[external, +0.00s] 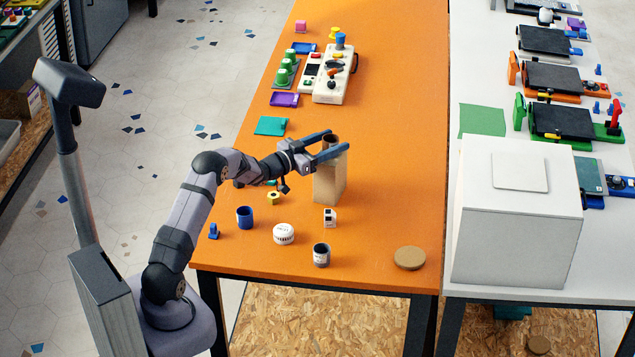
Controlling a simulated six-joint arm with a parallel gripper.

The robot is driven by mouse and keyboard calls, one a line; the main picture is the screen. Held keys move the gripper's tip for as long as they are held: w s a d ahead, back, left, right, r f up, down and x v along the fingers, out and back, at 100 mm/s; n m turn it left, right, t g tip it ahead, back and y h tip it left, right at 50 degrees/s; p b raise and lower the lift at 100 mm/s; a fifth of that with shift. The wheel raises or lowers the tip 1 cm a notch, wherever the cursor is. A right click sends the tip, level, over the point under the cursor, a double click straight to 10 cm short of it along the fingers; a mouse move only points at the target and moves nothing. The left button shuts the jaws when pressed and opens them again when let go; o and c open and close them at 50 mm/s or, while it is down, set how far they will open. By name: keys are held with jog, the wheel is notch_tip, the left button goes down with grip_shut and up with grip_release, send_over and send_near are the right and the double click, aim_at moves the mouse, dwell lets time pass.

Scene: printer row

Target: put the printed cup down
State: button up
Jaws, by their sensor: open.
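My gripper (338,141) is open, with its two blue-grey fingers pointing right above a tall tan cardboard block (329,185). A small dark brown cylindrical piece (330,139), possibly the printed cup, shows between the fingers at the top of the block. I cannot tell whether the fingers touch it or whether it rests on the block or sits in it. Other cup-shaped things stand upright on the orange table (380,230): a blue cup (245,217) at the left and a dark cup with a pale band (321,255) near the front edge.
A white round tub (284,234), a small white block (330,217), a yellow spool (273,198) and a round cork disc (409,258) lie around the front. A control box (335,75) stands farther back. A large white box (515,220) is at right.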

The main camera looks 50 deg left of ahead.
jog(key=shift+r, duration=0.15)
jog(key=s+b, duration=0.2)
jog(key=s, duration=1)
jog(key=s+d+f+g, duration=0.3)
jog(key=d, duration=0.1)
jog(key=s+d+f+n+g+y, duration=0.1)
jog(key=s+d+f+g, duration=0.2)
jog(key=s+d, duration=0.1)
jog(key=s+d+f+g+y, duration=0.1)
jog(key=s+d+f+g, duration=0.3)
jog(key=d, duration=0.1)
jog(key=shift+d+f, duration=0.1)
jog(key=shift+d, duration=0.25)
jog(key=s+d+f+g, duration=0.1)
jog(key=s+d+g, duration=0.1)
jog(key=s+d, duration=0.2)
jog(key=s+d+f+g+h, duration=0.1)
jog(key=s+d+g, duration=0.2)
jog(key=s, duration=0.8)
jog(key=s+d+f+m+g+h, duration=0.1)
jog(key=s+d+f+g, duration=0.1)
jog(key=s+d, duration=0.3)
jog(key=s+g, duration=0.1)
jog(key=s, duration=0.2)
jog(key=shift+s+d, duration=0.15)
jog(key=shift+d, duration=0.15)
